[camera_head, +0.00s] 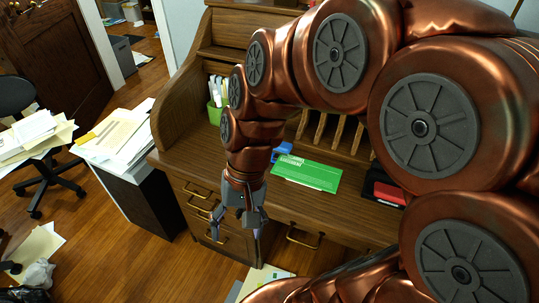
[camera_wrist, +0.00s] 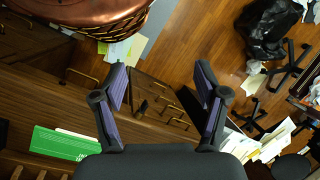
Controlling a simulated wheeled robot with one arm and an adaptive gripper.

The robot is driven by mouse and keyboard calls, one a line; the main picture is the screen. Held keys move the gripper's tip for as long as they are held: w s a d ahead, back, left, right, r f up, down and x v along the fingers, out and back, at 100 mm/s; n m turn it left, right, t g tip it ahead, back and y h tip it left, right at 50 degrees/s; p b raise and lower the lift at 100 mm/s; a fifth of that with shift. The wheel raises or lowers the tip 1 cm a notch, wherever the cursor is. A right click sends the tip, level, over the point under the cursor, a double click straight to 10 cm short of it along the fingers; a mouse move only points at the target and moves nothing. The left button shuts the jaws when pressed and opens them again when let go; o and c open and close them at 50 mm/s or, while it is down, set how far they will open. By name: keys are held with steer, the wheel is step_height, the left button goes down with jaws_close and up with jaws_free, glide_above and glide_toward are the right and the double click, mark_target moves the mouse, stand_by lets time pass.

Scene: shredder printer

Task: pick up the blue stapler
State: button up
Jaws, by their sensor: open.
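A small blue object (camera_head: 283,150), which looks like the blue stapler, lies on the desk top, just beyond the left end of a green box. My arm partly hides it in the head view, and I cannot make it out in the wrist view. My gripper (camera_head: 238,222) hangs pointing down near the front edge of the desk, to the left of and nearer than the blue object. In the wrist view my gripper (camera_wrist: 161,76) has its fingers spread apart with nothing between them.
The green box (camera_head: 306,175) lies flat on the wooden desk (camera_head: 290,205); it also shows in the wrist view (camera_wrist: 62,143). A red and black item (camera_head: 386,188) sits farther right. A green pen cup (camera_head: 215,112) stands at the back left. A paper-covered cabinet (camera_head: 140,190) stands left.

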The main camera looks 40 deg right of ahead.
steer(key=w+d+f+m+t+y+b, duration=0.2)
steer(key=w+f+m+y+b, duration=0.15)
steer(key=w+m, duration=0.55)
steer(key=m+t+y+b, duration=0.2)
steer(key=m+t+b, duration=0.2)
steer(key=m+t, duration=0.55)
glide_above(291, 147)
steer(key=a, duration=1.1)
step_height(291, 147, down, 5)
steer(key=m+g, duration=0.1)
steer(key=g, duration=0.1)
steer(key=d+f+m+t, duration=0.1)
steer(key=d+m, duration=0.1)
steer(key=d, duration=0.1)
steer(key=d+f+m+t+h+b, duration=0.1)
steer(key=d, duration=0.3)
steer(key=d+f+m+t+h, duration=0.1)
steer(key=d+m, duration=0.1)
steer(key=d, duration=0.1)
steer(key=shift+d+f+m+t, duration=0.2)
steer(key=shift+d+m+t, duration=0.05)
steer(key=shift+d+m, duration=0.15)
steer(key=shift+r+x, duration=0.1)
steer(key=shift+x, duration=1.85)
steer(key=shift+r+x, duration=0.15)
steer(key=shift+x, duration=1.75)
steer(key=shift+w+d, duration=0.1)
steer(key=shift+w, duration=0.1)
steer(key=shift+c, duration=0.2)
jaws_close()
